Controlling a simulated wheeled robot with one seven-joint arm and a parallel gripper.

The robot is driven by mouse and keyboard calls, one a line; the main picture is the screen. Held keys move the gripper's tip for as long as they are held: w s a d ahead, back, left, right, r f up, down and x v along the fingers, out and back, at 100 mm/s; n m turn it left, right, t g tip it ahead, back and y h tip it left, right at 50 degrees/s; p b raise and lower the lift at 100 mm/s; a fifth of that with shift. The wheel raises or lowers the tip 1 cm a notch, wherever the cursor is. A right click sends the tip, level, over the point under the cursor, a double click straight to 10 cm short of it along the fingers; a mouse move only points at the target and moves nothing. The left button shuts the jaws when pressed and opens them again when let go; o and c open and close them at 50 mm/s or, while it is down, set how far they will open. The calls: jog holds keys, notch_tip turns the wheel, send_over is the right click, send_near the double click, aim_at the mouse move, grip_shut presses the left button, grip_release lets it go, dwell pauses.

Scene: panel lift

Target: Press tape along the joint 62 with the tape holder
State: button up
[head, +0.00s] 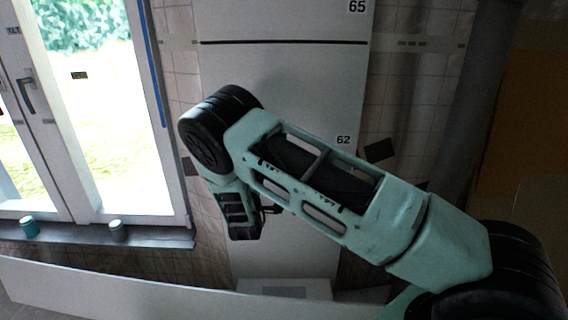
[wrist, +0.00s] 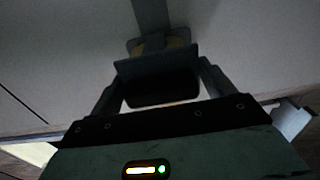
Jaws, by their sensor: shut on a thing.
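A white panel (head: 285,90) stands upright against the tiled wall in the head view. The label 62 (head: 343,140) is near its right edge, level with my arm; the joint beside it is hidden behind my arm. In the wrist view my gripper (wrist: 160,88) is shut on the tape holder (wrist: 155,67), a grey and dark block with a yellowish part at its far side. A grey strip (wrist: 151,16) runs from the holder up over a pale surface. I cannot tell whether the strip is tape or whether the holder touches the surface. The head view hides the holder.
A dark line (head: 285,42) crosses the panel below the label 65 (head: 357,6). A long white board (head: 120,290) lies below. A brown sheet (head: 520,130) is at right.

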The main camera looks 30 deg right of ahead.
jog(key=shift+s+d+p, duration=0.35)
jog(key=shift+s+d, duration=4.8)
jog(key=shift+d, duration=2.45)
jog(key=shift+s+d+p, duration=0.3)
jog(key=shift+s+d, duration=4.85)
jog(key=shift+d, duration=2.45)
jog(key=w+a+b, duration=0.1)
jog(key=w+a, duration=0.9)
jog(key=a, duration=0.4)
jog(key=shift+a, duration=0.15)
jog(key=v, duration=0.7)
